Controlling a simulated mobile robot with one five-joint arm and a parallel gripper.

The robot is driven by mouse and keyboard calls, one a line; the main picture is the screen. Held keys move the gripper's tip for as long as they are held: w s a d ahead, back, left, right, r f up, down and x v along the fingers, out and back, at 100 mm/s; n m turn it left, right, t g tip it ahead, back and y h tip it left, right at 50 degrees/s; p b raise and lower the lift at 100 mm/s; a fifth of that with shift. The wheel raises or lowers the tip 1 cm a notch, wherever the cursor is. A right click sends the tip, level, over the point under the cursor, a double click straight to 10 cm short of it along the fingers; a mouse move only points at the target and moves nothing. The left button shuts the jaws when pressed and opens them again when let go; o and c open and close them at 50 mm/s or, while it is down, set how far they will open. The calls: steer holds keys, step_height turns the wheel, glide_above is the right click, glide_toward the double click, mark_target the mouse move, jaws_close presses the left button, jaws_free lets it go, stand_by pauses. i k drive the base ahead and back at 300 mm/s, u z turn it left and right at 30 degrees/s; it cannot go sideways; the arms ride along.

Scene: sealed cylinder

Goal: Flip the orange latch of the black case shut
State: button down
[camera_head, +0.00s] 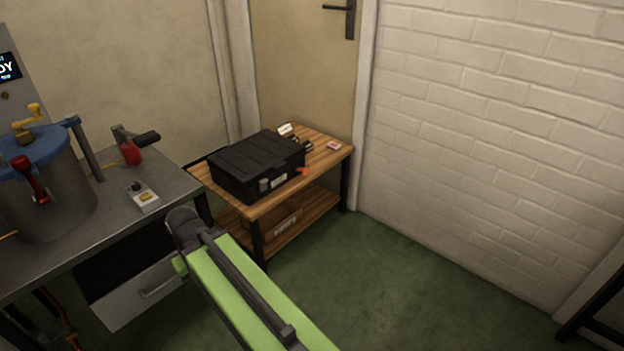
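The black case (257,152) stands on the wooden top of a small side table, with its ribbed lid down. A small orange latch (302,171) shows at the right end of the case's front side and sticks outward from it. It is too small to tell its exact angle. My green and dark arm reaches up from the bottom of the view and ends in a dark rounded joint, in front of and below the case. No gripper fingers show, and no part of my arm touches the case.
The wooden side table (331,158) stands by a door and a white brick wall (480,130). A grey workbench (120,215) with a blue-lidded cylinder (50,185) is at left. Green floor is clear at right.

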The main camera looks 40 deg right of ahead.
mark_target(306, 170)
steer(key=z, duration=0.25)
steer(key=i, duration=1)
